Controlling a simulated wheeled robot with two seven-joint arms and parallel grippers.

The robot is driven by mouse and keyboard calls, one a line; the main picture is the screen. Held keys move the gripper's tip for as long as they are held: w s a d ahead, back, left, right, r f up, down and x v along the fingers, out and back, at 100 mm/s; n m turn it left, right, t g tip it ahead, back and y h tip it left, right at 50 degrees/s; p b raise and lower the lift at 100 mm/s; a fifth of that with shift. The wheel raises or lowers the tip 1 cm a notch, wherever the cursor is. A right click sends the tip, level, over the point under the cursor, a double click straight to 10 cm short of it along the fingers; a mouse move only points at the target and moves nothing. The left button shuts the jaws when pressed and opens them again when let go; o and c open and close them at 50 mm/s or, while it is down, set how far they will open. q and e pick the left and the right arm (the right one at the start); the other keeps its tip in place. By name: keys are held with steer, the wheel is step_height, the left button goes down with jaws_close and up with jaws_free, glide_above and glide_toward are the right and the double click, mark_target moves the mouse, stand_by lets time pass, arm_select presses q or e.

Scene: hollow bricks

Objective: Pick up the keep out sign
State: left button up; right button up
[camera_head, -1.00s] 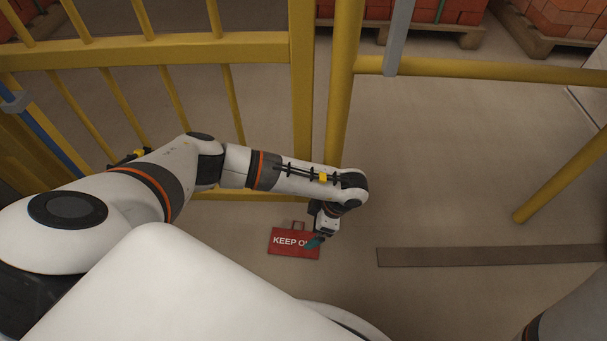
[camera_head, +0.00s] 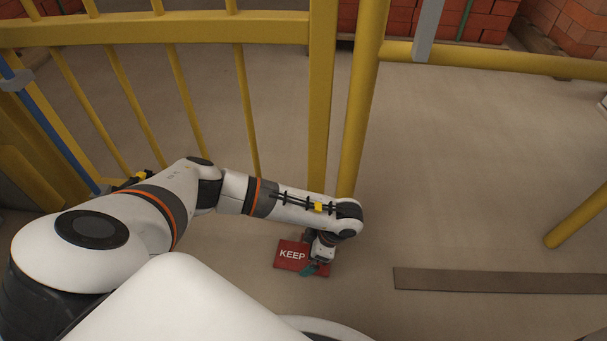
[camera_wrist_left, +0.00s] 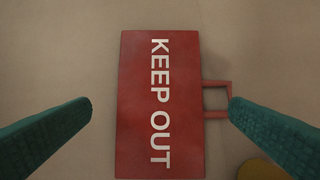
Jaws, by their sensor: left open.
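The keep out sign (camera_head: 289,256) is a red flat panel with white lettering, lying on the floor in front of the yellow fence. In the left wrist view the sign (camera_wrist_left: 132,120) shows its full "KEEP OUT" text, with a thin red loop handle on its right edge. My left gripper (camera_head: 318,268) is over the sign's right part and hides the end of the text in the head view. In the left wrist view its teal fingers (camera_wrist_left: 160,106) are wide apart, one on each side of the sign, and hold nothing. My right gripper is not in view.
Yellow fence posts (camera_head: 321,100) and rails stand just behind the sign and my left arm. A flat brown strip (camera_head: 500,281) lies on the floor to the right. Stacked red bricks (camera_head: 490,22) are at the back. The floor on the right is mostly clear.

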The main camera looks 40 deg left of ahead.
mark_target(304, 252)
arm_select(q)
steer(key=b+x, duration=0.1)
steer(key=x, duration=0.1)
steer(key=shift+f, duration=0.3)
steer(key=shift+a+r, duration=0.1)
steer(key=shift+r, duration=0.05)
steer(key=shift+c, duration=0.3)
steer(key=c, duration=1.1)
steer(key=shift+r, duration=0.1)
